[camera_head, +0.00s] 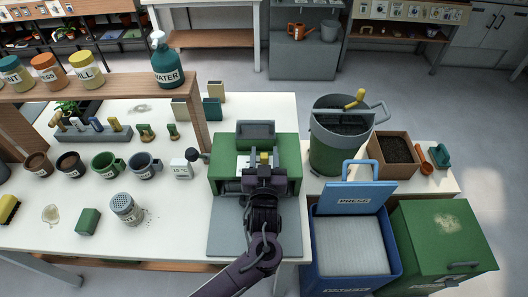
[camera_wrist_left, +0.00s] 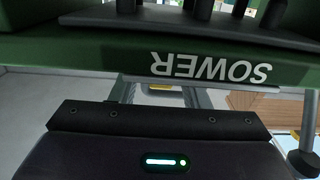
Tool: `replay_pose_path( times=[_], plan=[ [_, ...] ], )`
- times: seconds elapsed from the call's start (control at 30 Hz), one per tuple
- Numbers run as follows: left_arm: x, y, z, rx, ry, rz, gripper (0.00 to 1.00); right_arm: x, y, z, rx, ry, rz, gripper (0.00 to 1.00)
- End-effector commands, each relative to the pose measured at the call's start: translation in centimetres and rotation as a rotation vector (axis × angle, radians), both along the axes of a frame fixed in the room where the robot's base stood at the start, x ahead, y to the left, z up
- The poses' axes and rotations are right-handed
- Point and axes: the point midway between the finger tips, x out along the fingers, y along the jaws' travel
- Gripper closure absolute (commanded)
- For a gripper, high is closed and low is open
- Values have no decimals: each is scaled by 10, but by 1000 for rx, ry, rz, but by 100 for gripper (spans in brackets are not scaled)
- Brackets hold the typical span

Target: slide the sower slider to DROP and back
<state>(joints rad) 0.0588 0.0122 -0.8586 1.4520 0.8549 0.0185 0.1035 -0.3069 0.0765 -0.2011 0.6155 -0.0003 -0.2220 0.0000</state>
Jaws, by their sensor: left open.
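The sower is a green box (camera_head: 288,152) with a grey top piece (camera_head: 255,130) and a grey board (camera_head: 225,232) in front, on the white table. My left gripper (camera_head: 263,164) is open over the middle of the sower and covers part of it. A small yellow piece (camera_head: 264,157) shows at the gripper's tip; I cannot tell if it is the slider. In the left wrist view the green panel (camera_wrist_left: 110,62) bears the word SOWER upside down, close to the gripper. The DROP mark is not readable. My right gripper is not in view.
A white timer-like box (camera_head: 181,169) stands just left of the sower, and mugs (camera_head: 145,165) and a shaker (camera_head: 126,208) stand farther left. A green bucket (camera_head: 333,150) and a blue press bin (camera_head: 350,235) are at the right.

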Motion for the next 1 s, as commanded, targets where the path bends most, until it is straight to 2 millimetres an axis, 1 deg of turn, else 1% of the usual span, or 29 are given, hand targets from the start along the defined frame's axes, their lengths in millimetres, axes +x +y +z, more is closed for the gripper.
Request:
replay_pose_path(
  times=[0.03, 0.1, 0.17, 0.27, 0.37, 0.6, 0.8, 0.87, 1.0],
  plan=[
    [2, 0, 0, 0, 0, 0, 58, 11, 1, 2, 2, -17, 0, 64],
    [3, 0, 0, 0, 0, 0, 58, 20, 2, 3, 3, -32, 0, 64],
    [3, 0, 0, 0, 0, 0, 58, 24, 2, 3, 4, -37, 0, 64],
    [3, 0, 0, 0, 0, 0, 58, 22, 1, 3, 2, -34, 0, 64],
    [3, 0, 0, 0, 0, 0, 69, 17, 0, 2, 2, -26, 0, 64],
    [3, 0, 0, 0, 1, 0, 100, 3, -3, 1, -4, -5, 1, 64],
    [2, 0, 0, 0, 1, 0, 100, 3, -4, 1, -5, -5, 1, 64],
    [2, 4, 0, 1, 1, 2, 100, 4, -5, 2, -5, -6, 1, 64],
    [2, 28, 1, 4, 3, 5, 100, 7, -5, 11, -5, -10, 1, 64]
  ],
)
